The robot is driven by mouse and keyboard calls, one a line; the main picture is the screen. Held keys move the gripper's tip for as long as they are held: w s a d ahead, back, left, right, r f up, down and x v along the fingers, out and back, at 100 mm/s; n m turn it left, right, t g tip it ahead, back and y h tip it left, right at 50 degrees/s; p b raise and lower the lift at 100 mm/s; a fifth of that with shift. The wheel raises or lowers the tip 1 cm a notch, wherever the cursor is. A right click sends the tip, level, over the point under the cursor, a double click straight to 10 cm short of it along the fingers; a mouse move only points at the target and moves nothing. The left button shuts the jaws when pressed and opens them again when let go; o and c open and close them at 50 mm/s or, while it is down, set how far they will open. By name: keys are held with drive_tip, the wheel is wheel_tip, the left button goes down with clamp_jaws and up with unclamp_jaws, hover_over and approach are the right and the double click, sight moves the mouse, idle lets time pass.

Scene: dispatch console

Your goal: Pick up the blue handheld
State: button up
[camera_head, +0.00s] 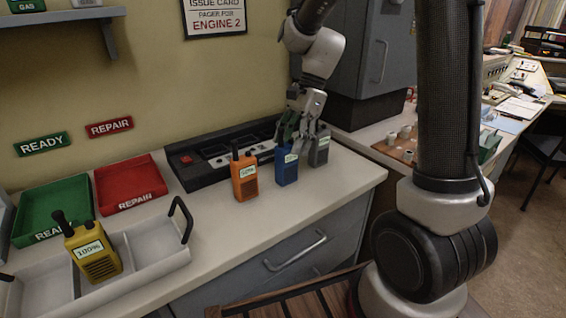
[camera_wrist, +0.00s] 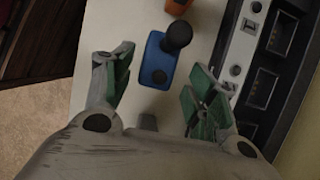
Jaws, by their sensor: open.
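The blue handheld (camera_head: 286,168) stands upright on the light counter, between an orange handheld (camera_head: 244,177) on its left and a grey one (camera_head: 319,150) on its right. It has a pale label on its front. My gripper (camera_head: 301,136) is just above and behind it in the head view, partly covering its top. In the wrist view the blue handheld (camera_wrist: 158,62) shows from above with its black antenna knob, ahead of and between the green-padded fingertips of my gripper (camera_wrist: 155,88). The fingers are apart and hold nothing.
A black charger console (camera_head: 215,155) lies behind the handhelds along the wall. A yellow handheld (camera_head: 92,252) stands in a white tray (camera_head: 150,246) at left, by green (camera_head: 52,206) and red (camera_head: 130,180) trays. A grey cabinet (camera_head: 372,50) rises behind my arm. The counter front is clear.

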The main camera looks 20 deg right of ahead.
sight(286, 158)
drive_tip(key=x, duration=0.5)
drive_tip(key=shift+s+f, duration=0.1)
drive_tip(key=shift+s, duration=0.15)
clamp_jaws()
